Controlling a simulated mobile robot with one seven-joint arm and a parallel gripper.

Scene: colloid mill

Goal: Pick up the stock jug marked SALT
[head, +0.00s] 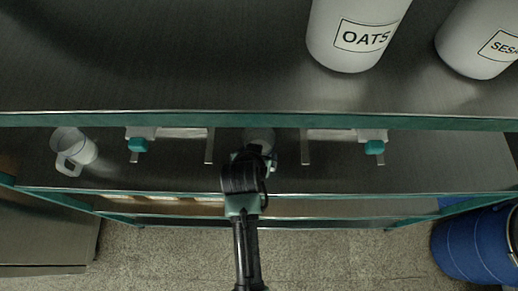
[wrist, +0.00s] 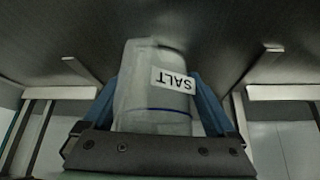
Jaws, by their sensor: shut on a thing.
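The stock jug marked SALT (wrist: 150,92) fills the middle of the wrist view, a pale, cloudy jug with a white label and a dark blue line. The label reads upside down there. My gripper (wrist: 168,95) has its blue fingers on both sides of the jug and is shut on it. In the head view my gripper (head: 255,155) reaches onto the shelf below the top, and the jug's pale top (head: 258,136) shows just beyond it. My wrist hides most of the jug there. I cannot tell whether the jug touches the shelf.
A white jug with a handle (head: 74,152) stands at the left of the same shelf (head: 440,165). Brackets with teal knobs (head: 138,145) (head: 374,147) flank my gripper. The teal shelf edge (head: 400,122) lies above. OATS (head: 350,50) and another container (head: 475,50) stand on top. A blue drum (head: 475,245) is at right.

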